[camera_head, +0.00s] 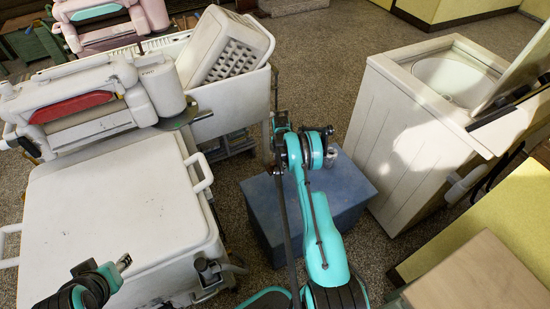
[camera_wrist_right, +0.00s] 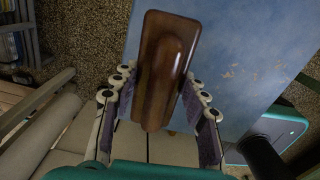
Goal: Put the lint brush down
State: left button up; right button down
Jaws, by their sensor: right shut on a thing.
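The lint brush (camera_wrist_right: 165,60) is a brown, glossy wooden piece with a raised grip. It shows in the right wrist view between the fingers of my right gripper (camera_wrist_right: 160,80). The gripper is shut on it, with purple pads at either side. A worn blue box top (camera_wrist_right: 225,55) lies behind the brush in that view; I cannot tell whether they touch. In the head view my right arm crosses the blue box (camera_head: 345,195) and the brush cannot be made out. Part of my left arm shows at the lower left, its fingers not clear.
A white lidded washer (camera_head: 110,210) stands at left, with a wringer (camera_head: 90,105) behind it. A white tub with a basket (camera_head: 228,50) is beyond. An open top-loading washer (camera_head: 405,140) stands right of the blue box. Speckled floor (camera_head: 320,60) is free behind.

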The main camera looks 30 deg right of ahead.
jog(key=s+f, duration=0.1)
jog(key=s, duration=0.1)
jog(key=s+d+f+b, duration=0.2)
jog(key=s+f, duration=0.1)
jog(key=shift+s, duration=0.35)
notch_tip(320, 180, down, 3)
jog(key=shift+w+r+b, duration=0.1)
jog(key=shift+r+b, duration=0.1)
jog(key=shift+b, duration=0.45)
jog(key=shift+f, duration=0.3)
jog(key=shift+f, duration=0.1)
jog(key=shift+f, duration=0.4)
jog(key=c, duration=0.8)
grip_release()
